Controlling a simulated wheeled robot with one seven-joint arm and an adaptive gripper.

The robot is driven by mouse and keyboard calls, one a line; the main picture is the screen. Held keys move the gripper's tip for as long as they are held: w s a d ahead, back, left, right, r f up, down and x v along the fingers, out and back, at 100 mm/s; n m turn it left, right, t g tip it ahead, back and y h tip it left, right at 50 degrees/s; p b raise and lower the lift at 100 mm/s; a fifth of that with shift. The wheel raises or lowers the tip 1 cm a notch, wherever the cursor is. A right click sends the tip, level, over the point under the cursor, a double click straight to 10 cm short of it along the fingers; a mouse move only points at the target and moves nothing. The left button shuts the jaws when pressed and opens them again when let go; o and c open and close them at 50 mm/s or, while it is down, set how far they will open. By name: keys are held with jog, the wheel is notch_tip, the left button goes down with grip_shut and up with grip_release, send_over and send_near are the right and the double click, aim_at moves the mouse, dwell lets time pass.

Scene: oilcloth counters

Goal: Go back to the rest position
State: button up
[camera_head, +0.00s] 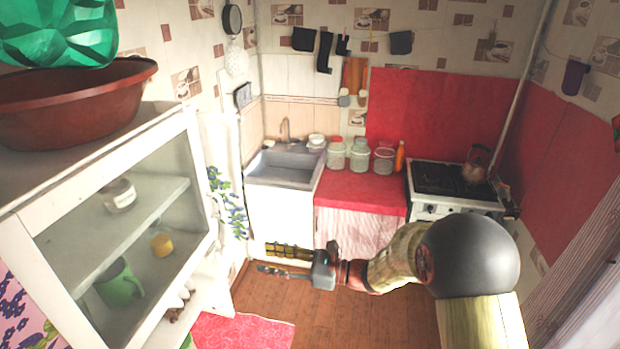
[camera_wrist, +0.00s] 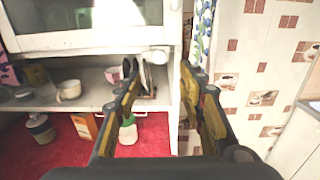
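My gripper (camera_head: 285,261) is stretched out to the left in the head view, in mid-air above the wooden floor, in front of the white sink cabinet. Its two yellow-and-black fingers are parallel with a gap between them. In the wrist view the gripper (camera_wrist: 168,88) also shows its fingers apart, with nothing held between them. Beyond the fingers is the lower shelf of a white cupboard (camera_wrist: 90,40). My arm reaches in from the lower right of the head view.
The white glass-fronted cupboard (camera_head: 150,240) stands at left, with a brown basin (camera_head: 75,100) on top. At the back are a sink (camera_head: 283,170), glass jars (camera_head: 359,155) on a red counter (camera_head: 362,193), and a stove (camera_head: 455,200) with a kettle (camera_head: 476,168). Wooden floor (camera_head: 340,320) is open below my gripper.

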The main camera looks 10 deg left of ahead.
jog(key=s+d+f+n+g+h+b, duration=0.1)
jog(key=s+d+f+n+g+h, duration=0.3)
jog(key=s, duration=0.4)
jog(key=s+d+f+n+g+h+b, duration=0.1)
jog(key=s+d+f+n+h, duration=0.2)
jog(key=s+f+n, duration=0.3)
jog(key=s+d+n+t+h+b, duration=0.3)
jog(key=d+b, duration=0.3)
jog(key=d, duration=0.4)
jog(key=s+d+f+n+t+h+b, duration=0.1)
jog(key=s+d+n+t+h+b, duration=0.2)
jog(key=s+d+b, duration=0.3)
jog(key=s+d+n+t+h+b, duration=0.2)
jog(key=s+d+h+b, duration=0.3)
jog(key=d, duration=0.9)
jog(key=shift+f+n+t+b, duration=0.4)
jog(key=shift+t+b, duration=0.1)
jog(key=shift+b, duration=0.1)
jog(key=shift+s, duration=0.1)
jog(key=shift+c, duration=1.2)
